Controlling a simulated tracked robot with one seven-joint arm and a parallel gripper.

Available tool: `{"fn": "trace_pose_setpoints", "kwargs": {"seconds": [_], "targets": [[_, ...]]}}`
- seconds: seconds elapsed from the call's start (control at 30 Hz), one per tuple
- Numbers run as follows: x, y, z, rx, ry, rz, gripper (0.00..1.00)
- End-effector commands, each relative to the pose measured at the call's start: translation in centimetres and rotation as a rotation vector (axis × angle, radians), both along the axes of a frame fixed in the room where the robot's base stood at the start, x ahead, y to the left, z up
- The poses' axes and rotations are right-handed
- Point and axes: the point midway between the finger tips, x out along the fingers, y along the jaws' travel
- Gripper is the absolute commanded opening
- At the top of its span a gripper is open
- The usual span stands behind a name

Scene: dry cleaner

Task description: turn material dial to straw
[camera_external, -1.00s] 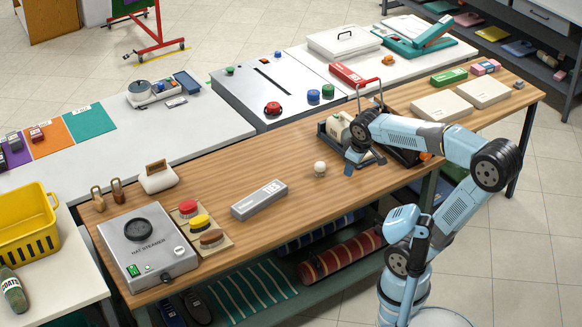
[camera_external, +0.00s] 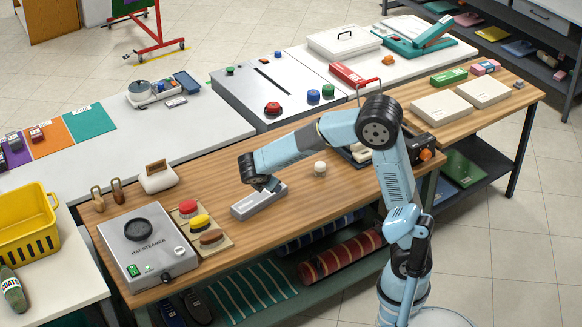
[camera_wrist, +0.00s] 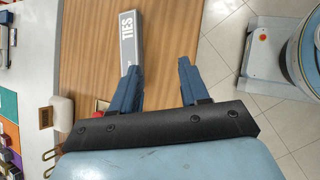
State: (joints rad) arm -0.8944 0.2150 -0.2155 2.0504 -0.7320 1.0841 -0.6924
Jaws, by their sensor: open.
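The grey hat steamer (camera_external: 146,254) stands at the left front of the wooden bench, with a dark round top piece, a green switch, a small black knob (camera_external: 165,277) on its front edge and a small pale round disc (camera_external: 179,250). Which part is the material dial, and any "straw" mark, is too small to tell. My gripper (camera_external: 268,186) is above the grey TIES box, right of the steamer. In the wrist view my gripper (camera_wrist: 158,78) is open, with nothing between its blue fingers. The steamer is not identifiable there.
The grey TIES box (camera_external: 250,207) lies below my gripper; it also shows in the wrist view (camera_wrist: 129,45) beyond the left finger.

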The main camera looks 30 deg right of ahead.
Motion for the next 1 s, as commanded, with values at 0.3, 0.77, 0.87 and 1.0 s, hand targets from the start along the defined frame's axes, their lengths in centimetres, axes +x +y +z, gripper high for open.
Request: {"fn": "trace_pose_setpoints", "kwargs": {"seconds": [0.3, 0.77, 0.87, 1.0], "targets": [[1.0, 11.2, -5.3, -0.33, 0.05, 0.379, 0.45], [-3.6, 28.3, -13.7, -0.868, 0.036, 0.889, 0.45], [-5.7, 32.0, -15.7, -0.995, 0.015, 0.988, 0.45], [-9.1, 36.9, -18.7, -1.176, -0.022, 1.118, 0.45]]}}
